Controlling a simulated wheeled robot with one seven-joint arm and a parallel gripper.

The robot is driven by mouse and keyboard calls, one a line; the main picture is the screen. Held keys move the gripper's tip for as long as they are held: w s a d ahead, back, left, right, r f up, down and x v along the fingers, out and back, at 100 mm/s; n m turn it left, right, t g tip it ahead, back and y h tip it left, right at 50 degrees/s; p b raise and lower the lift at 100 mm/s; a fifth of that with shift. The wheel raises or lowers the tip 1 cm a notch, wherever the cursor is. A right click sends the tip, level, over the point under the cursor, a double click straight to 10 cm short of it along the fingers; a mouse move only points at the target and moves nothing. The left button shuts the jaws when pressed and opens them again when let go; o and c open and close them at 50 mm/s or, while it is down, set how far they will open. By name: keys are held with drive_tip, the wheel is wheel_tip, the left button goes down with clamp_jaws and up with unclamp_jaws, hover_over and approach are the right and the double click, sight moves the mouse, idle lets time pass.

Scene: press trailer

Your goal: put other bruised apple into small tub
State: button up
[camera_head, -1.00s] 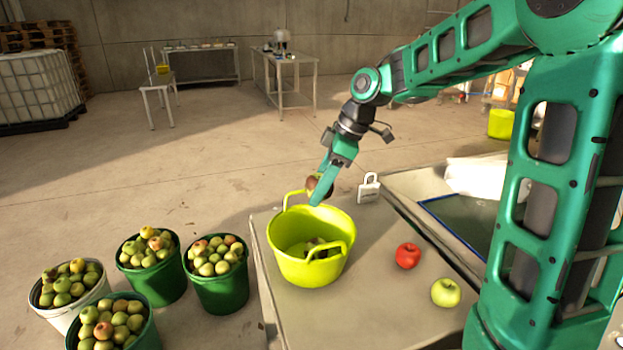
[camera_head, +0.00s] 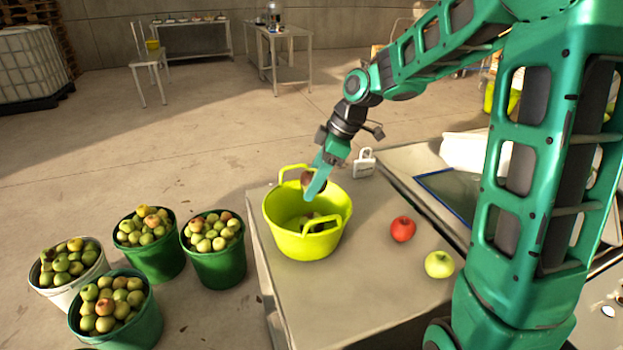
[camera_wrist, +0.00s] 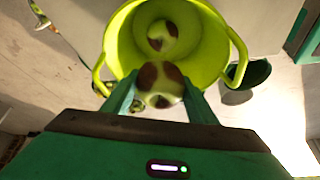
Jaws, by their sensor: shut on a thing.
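The small tub (camera_head: 285,240) is yellow-green with two handles and stands upright on the grey table. My gripper (camera_head: 312,184) is over the tub, its fingers pointing down at the opening. It is shut on a bruised apple (camera_wrist: 160,84), pale with brown patches, seen between the fingers in the wrist view. Another bruised apple (camera_wrist: 162,36) lies inside the tub, seen past the held one. In the head view the fingers partly hide the held apple and the tub's contents.
A red apple (camera_head: 402,229) and a yellow-green apple (camera_head: 439,264) lie on the table (camera_head: 345,290) right of the tub. A white padlock-shaped object (camera_head: 364,163) stands behind. Several buckets of apples, including a green bucket (camera_head: 217,267), stand on the floor at left.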

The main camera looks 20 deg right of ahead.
drive_tip(key=o, duration=1.2)
drive_tip(key=shift+o, duration=0.2)
drive_tip(key=v, duration=1)
drive_tip(key=shift+d+r, duration=0.2)
drive_tip(key=shift+r, duration=0.1)
drive_tip(key=s+d+f+m+h, duration=0.1)
drive_tip(key=s+d+f+m, duration=0.2)
drive_tip(key=s+m, duration=0.3)
drive_tip(key=s+d+f+m+g+h, duration=0.1)
drive_tip(key=s+d+f+m, duration=0.2)
drive_tip(key=s, duration=1.1)
drive_tip(key=s+d+f+m+g+h, duration=0.1)
drive_tip(key=s+d+f+m+h, duration=0.1)
drive_tip(key=s+d+m, duration=0.5)
drive_tip(key=s+f+m, duration=0.1)
drive_tip(key=s+m, duration=0.2)
drive_tip(key=m, duration=0.1)
drive_tip(key=shift+f, duration=0.2)
